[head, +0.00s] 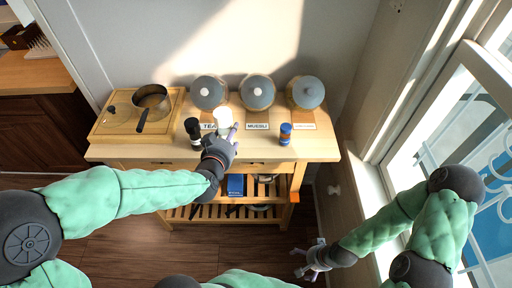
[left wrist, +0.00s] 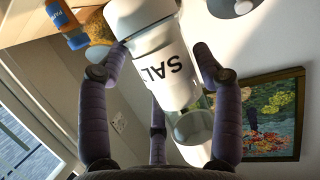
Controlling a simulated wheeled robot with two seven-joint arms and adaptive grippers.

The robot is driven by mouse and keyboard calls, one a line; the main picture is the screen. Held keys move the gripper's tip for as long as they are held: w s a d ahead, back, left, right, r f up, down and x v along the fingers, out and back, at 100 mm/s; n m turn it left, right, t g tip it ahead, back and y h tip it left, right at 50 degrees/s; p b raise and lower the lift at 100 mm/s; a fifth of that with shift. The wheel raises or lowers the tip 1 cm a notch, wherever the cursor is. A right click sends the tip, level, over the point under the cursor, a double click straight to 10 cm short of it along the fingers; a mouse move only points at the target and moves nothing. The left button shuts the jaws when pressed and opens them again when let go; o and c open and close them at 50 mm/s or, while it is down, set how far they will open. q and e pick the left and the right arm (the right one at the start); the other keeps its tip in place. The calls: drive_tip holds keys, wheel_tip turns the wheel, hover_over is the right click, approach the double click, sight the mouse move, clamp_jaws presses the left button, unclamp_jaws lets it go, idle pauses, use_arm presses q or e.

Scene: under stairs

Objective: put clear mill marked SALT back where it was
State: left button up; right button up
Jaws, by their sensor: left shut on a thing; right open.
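My left gripper (head: 226,138) is over the front part of the wooden table top, shut on the white-topped SALT mill (head: 222,116). In the left wrist view the mill (left wrist: 160,55) sits between the fingers, its SALT lettering upside down in the picture. A clear glass part (left wrist: 190,127) shows below the lettering. I cannot tell whether its base touches the table. A black mill (head: 193,129) stands just left of the gripper. My right gripper (head: 314,258) is open and empty, low in front of the table's right end.
Three lidded jars (head: 257,91) stand along the back with label cards, TEA and MUESLI among them. A board (head: 107,123) with a pan (head: 151,98) is at the left. A blue-and-orange bottle (head: 285,134) stands right of the gripper. The table top (head: 318,147) is bare at the right front.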

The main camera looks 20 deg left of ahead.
use_arm(q)
drive_tip(key=shift+s+d+r, duration=0.1)
drive_tip(key=shift+s+r, duration=0.05)
drive_tip(key=shift+r, duration=0.4)
drive_tip(key=shift+s+r, duration=0.15)
drive_tip(key=shift+r, duration=0.4)
drive_tip(key=shift+w+d, duration=0.1)
drive_tip(key=shift+w, duration=0.05)
drive_tip(key=shift+w+d+f+b, duration=0.9)
drive_tip(key=shift+w+f, duration=0.75)
drive_tip(key=shift+w, duration=0.35)
drive_tip(key=shift+w+d+f+b, duration=0.9)
drive_tip(key=shift+w+f, duration=0.7)
drive_tip(key=shift+w, duration=0.45)
drive_tip(key=shift+w+d+f+b, duration=0.75)
drive_tip(key=shift+w+d+f, duration=0.3)
drive_tip(key=shift+w+f, duration=0.8)
drive_tip(key=shift+w+f+b, duration=0.2)
drive_tip(key=shift+f+b, duration=0.35)
drive_tip(key=shift+f, duration=0.7)
